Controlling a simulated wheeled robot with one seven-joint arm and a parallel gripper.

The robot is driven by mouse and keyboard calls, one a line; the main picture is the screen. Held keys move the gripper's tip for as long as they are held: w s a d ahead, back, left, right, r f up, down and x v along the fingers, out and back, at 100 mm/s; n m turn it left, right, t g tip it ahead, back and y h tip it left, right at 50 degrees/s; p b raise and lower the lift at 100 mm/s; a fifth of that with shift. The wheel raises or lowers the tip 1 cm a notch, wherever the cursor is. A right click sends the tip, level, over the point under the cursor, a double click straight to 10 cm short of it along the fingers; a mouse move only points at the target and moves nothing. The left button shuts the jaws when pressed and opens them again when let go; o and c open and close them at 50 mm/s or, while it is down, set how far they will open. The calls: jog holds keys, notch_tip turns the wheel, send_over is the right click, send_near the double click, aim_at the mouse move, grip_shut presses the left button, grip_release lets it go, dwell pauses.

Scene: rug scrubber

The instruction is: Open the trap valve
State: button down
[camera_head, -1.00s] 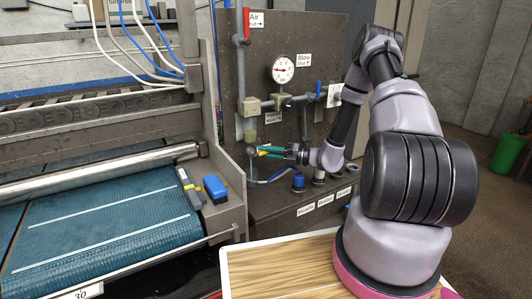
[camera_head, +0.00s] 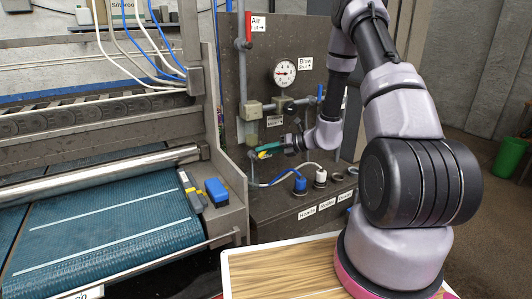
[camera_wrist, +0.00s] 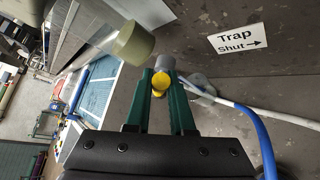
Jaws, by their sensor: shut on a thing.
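The trap valve has a small yellow handle (camera_wrist: 159,82) on a grey stub (camera_wrist: 165,62), seen in the wrist view below the clear bowl (camera_wrist: 132,42). My gripper (camera_wrist: 160,90) has its two green fingers on either side of the yellow handle, closed on it. In the head view my gripper (camera_head: 264,150) reaches from the right to just below the bowl (camera_head: 251,132). A bit of yellow shows at its fingertips there. The "Trap, Shut" label (camera_wrist: 238,39) has an arrow and sits on the panel beside the valve.
A blue hose and a white hose (camera_wrist: 265,115) run close beside my gripper. The panel (camera_head: 238,85) stands behind, with a gauge (camera_head: 285,72) and a red-handled air valve (camera_head: 248,27). Blue and white plugs (camera_head: 300,184) sit on the ledge below. The blue-belted machine (camera_head: 110,220) is at left.

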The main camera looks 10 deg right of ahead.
jog(key=shift+r+h, duration=0.15)
jog(key=shift+h, duration=0.25)
jog(key=shift+a, duration=0.1)
jog(key=c, duration=0.8)
grip_release()
jog(key=v, duration=1.1)
